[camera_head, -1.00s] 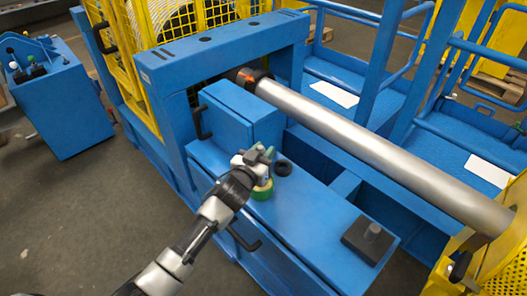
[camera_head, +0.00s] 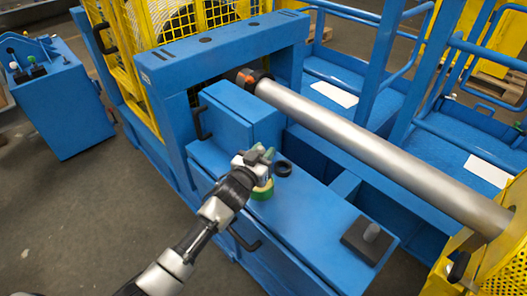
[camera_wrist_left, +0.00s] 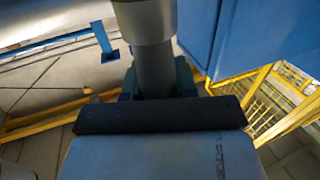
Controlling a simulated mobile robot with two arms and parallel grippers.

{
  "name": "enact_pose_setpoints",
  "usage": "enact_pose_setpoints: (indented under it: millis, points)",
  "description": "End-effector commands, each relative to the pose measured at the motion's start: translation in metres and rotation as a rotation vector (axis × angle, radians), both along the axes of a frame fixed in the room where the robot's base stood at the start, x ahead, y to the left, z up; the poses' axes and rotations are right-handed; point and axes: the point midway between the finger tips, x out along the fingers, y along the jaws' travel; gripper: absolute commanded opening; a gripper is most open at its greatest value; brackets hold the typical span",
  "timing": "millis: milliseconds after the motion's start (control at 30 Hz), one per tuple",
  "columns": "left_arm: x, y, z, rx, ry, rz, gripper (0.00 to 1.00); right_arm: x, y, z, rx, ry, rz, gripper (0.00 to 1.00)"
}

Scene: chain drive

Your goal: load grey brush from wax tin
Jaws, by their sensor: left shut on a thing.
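My left gripper (camera_head: 258,160) is over the blue bench top, shut on a grey round handle. In the left wrist view this handle, which I take for the grey brush (camera_wrist_left: 154,70), stands between the dark fingers (camera_wrist_left: 158,85), with a lighter metal-like band at the top of the picture. The brush's other end is hidden. A green and yellowish round tin (camera_head: 262,191), likely the wax tin, sits on the bench directly below the gripper, partly covered by it. I cannot tell whether the brush touches the tin.
A black ring (camera_head: 284,168) lies beside the tin. A dark block with a grey peg (camera_head: 370,240) stands at the bench's right end. A long steel roller (camera_head: 380,150) runs behind the bench. The blue frame (camera_head: 220,55) rises at the back. The bench middle is clear.

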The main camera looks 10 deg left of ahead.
Motion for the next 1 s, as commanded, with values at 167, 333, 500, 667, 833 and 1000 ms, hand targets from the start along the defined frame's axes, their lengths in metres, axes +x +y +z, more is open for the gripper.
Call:
enact_pose_setpoints:
  millis: [167, 333, 500, 667, 833, 1000]
  points:
    - [0.000, 0.000, 0.019, -0.001, -0.002, 0.000, 0.04, 0.000, 0.000, 0.018, 0.000, 0.000, 0.000, 0.80]
    - [0.000, 0.000, 0.033, -0.002, -0.003, -0.001, 0.04, 0.000, 0.000, 0.031, 0.000, 0.000, 0.000, 0.80]
    - [0.000, 0.000, 0.047, -0.001, -0.004, -0.001, 0.04, 0.000, 0.000, 0.045, 0.000, 0.000, 0.000, 0.80]
    - [0.000, 0.000, 0.060, -0.001, -0.004, -0.001, 0.04, 0.000, 0.000, 0.057, 0.000, -0.001, 0.000, 0.80]
    - [0.000, 0.000, 0.070, -0.002, -0.003, -0.001, 0.04, 0.000, 0.000, 0.067, 0.000, -0.001, 0.000, 0.80]
    - [0.000, 0.000, 0.069, -0.002, -0.003, -0.001, 0.04, 0.000, 0.000, 0.066, 0.000, -0.001, 0.000, 0.80]
